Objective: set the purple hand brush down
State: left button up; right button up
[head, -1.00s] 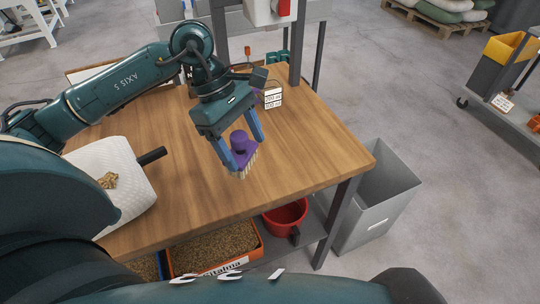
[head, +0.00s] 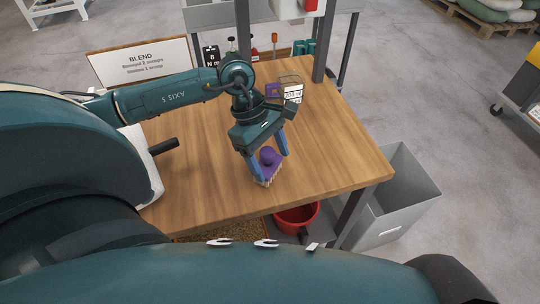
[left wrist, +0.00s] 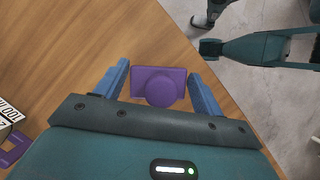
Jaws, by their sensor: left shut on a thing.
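The purple hand brush (head: 268,158) hangs upright with its pale bristles down, over the right part of the wooden table (head: 330,150). My left gripper (head: 269,168) is shut on it, one blue finger on each side. In the left wrist view the brush's purple top and round knob (left wrist: 160,88) show between the fingertips (left wrist: 162,80). The bristles are at or just above the tabletop; I cannot tell whether they touch.
A white scoop with a black handle (head: 165,146) lies to the left, partly hidden by my arm. A labelled container (head: 291,90) and a purple item (head: 273,90) stand at the back. A grey bin (head: 400,205) stands right of the table. Wood around the brush is clear.

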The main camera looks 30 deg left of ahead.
pick_arm(q)
jog(key=shift+f, duration=0.35)
jog(key=shift+f, duration=0.1)
jog(key=o, duration=0.8)
jog(key=shift+f+b, duration=0.1)
jog(key=shift+b, duration=0.2)
jog(key=o, duration=0.5)
jog(key=shift+c, duration=0.2)
